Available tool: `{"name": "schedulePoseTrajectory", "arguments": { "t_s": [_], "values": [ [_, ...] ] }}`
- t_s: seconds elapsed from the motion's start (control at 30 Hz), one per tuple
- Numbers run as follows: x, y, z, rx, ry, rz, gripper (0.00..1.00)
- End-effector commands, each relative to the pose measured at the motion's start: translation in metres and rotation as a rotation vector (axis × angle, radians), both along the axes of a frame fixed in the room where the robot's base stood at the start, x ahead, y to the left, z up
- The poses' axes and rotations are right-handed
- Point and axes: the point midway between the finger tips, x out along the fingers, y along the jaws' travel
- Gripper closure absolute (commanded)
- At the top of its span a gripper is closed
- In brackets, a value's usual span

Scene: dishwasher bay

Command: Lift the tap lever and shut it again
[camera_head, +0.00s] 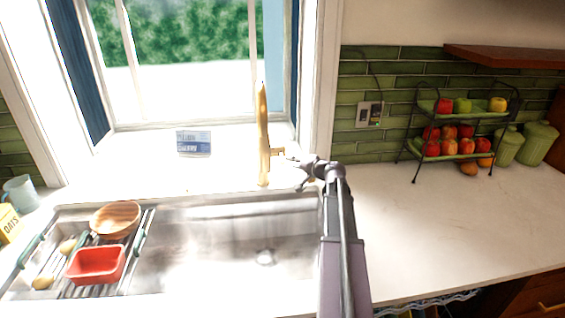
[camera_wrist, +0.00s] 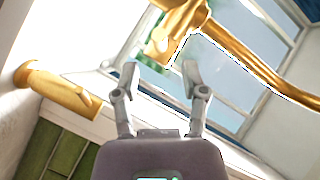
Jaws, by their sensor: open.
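The gold tap (camera_head: 263,145) stands upright behind the sink, in front of the window. A short gold part, seemingly its lever (camera_head: 288,153), sticks out from its right side in the head view. My gripper (camera_head: 301,176) is just right of the tap, close to this part; contact cannot be told. In the wrist view my gripper (camera_wrist: 161,73) has its two fingers spread with nothing between them. The gold tap (camera_wrist: 245,58) crosses the top right there, beyond the fingertips. A separate-looking gold piece (camera_wrist: 58,90) lies left of the fingers; its identity is unclear.
The steel sink (camera_head: 215,235) holds a rack at left with a wooden bowl (camera_head: 116,219) and a red tub (camera_head: 96,264). A small sign (camera_head: 194,143) stands on the sill. A tiered fruit stand (camera_head: 458,130) is at right; the counter (camera_head: 440,225) before it is clear.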

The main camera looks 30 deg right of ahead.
Motion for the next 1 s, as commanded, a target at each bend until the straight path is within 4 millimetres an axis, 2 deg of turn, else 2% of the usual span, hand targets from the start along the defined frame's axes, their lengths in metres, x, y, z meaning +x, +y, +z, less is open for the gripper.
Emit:
{"name": "schedulePoseTrajectory", "arguments": {
  "t_s": [0.03,0.2,0.4,0.6,0.9,1.0],
  "values": [
    [0.010,0.000,-0.004,0.000,0.000,0.000,0.44],
    [0.034,0.005,-0.009,0.000,-0.001,0.001,0.44],
    [0.053,0.009,-0.013,-0.001,0.000,0.000,0.44],
    [0.060,0.010,-0.014,0.000,0.000,-0.001,0.44],
    [0.060,0.011,-0.014,0.000,0.000,-0.001,0.44],
    [0.060,0.011,-0.014,0.000,0.000,-0.001,0.74]
  ]
}}
